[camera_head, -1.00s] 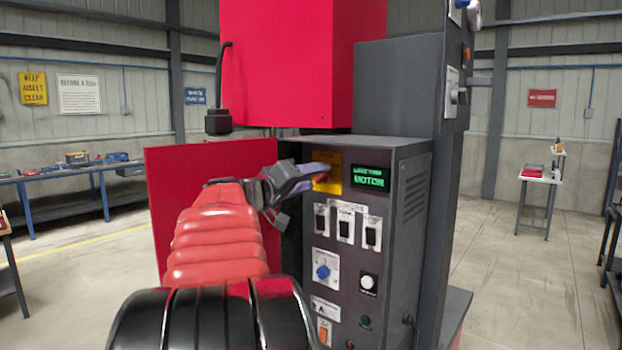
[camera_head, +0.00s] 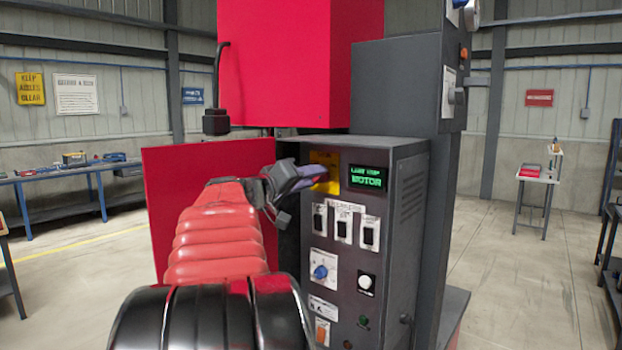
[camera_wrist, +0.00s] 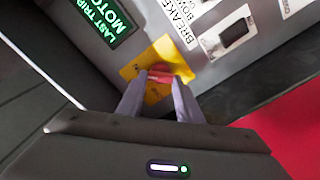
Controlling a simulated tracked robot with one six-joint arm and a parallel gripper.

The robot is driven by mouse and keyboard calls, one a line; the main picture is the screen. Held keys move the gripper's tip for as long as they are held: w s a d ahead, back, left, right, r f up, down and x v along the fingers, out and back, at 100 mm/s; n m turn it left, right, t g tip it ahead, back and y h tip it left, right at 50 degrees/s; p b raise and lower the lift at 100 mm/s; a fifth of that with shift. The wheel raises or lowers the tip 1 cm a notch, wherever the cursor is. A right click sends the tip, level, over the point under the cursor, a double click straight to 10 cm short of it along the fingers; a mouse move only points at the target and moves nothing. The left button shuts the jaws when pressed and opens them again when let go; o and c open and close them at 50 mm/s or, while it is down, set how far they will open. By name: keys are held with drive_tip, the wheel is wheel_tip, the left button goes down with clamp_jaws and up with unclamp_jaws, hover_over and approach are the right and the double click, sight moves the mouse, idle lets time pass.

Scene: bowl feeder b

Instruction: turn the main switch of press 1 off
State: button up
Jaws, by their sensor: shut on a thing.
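The main switch is a red handle (camera_wrist: 160,76) on a yellow plate (camera_head: 329,172) at the top of the press's dark control panel. The plate also shows in the wrist view (camera_wrist: 157,64). My gripper (camera_head: 318,176) is at the yellow plate. In the wrist view its two purple-grey fingers (camera_wrist: 158,98) are shut on the red handle. The fingers hide part of the handle, and its exact angle is hard to tell. A green-lettered display (camera_head: 367,177) reading "LAST TRIP MOTOR" sits right of the plate.
Several breaker switches (camera_head: 343,225), a blue knob (camera_head: 320,271) and a white button (camera_head: 366,282) sit lower on the panel. The open red cabinet door (camera_head: 165,205) stands to the left, behind my arm. A grey column (camera_head: 447,190) rises at the right.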

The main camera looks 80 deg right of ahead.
drive_tip(key=shift+f+n, duration=0.1)
drive_tip(key=shift+n, duration=0.2)
drive_tip(key=n, duration=0.8)
drive_tip(key=shift+w+f+n, duration=0.1)
drive_tip(key=shift+f+n, duration=0.15)
drive_tip(key=shift+n, duration=0.15)
drive_tip(key=n, duration=0.4)
drive_tip(key=shift+f+n, duration=0.15)
drive_tip(key=shift+n, duration=0.15)
drive_tip(key=shift+f+n, duration=0.15)
drive_tip(key=shift+n, duration=1.85)
drive_tip(key=o, duration=1)
drive_tip(key=shift+r, duration=0.2)
drive_tip(key=shift+o, duration=0.2)
